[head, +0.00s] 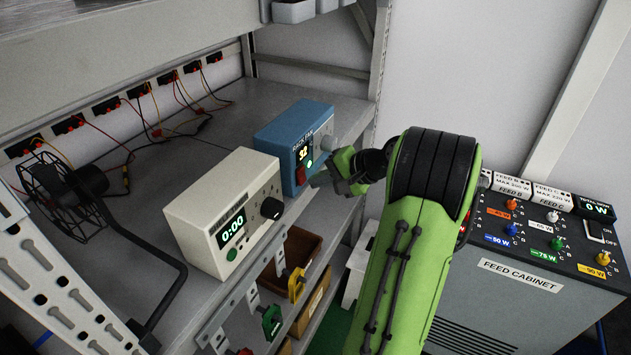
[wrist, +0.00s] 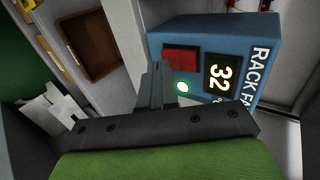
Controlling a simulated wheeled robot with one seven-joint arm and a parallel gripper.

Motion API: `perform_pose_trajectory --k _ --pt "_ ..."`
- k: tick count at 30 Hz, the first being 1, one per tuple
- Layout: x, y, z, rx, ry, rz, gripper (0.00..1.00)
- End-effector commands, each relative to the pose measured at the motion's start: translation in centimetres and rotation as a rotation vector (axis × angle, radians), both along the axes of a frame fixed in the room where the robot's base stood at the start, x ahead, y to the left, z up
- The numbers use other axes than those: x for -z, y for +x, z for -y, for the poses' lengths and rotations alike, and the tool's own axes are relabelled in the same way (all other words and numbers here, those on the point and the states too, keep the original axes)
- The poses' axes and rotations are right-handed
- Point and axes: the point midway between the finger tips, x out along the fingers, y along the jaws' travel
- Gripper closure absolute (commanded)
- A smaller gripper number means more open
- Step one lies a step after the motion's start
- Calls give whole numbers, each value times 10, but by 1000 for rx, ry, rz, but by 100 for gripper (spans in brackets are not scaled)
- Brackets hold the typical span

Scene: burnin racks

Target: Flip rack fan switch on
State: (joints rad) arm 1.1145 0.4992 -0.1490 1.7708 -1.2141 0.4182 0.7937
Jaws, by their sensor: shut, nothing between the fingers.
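The blue rack fan box (head: 290,132) stands on the shelf behind the cream timer box. Its front carries a red rocker switch (head: 301,176), a lit display reading 32 and a small lit green lamp. In the wrist view the red switch (wrist: 181,60) sits above the green lamp (wrist: 182,87), beside the display (wrist: 220,72). My gripper (head: 316,181) is shut and empty, just in front of the box face near the switch. In the wrist view the shut fingers (wrist: 155,82) point up beside the switch. Whether they touch the panel I cannot tell.
The cream timer box (head: 222,212) reading 0:00 stands nearer on the shelf. A black fan (head: 55,190) is at the left. Colored keys hang along the shelf's front edge. The feed cabinet (head: 520,275) is at the right. A brown bin (wrist: 88,45) lies below the shelf.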

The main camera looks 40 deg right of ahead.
Motion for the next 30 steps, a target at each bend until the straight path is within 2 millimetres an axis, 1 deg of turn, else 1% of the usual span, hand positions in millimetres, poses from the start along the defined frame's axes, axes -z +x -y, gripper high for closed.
perform_pose_trajectory --k 1,5,22,30 --pt "0 5 -2 -1 0 0 100" --pt "1 12 -4 -1 0 1 100" --pt "2 15 -5 1 1 1 100" --pt "-10 15 -6 -1 0 3 100"
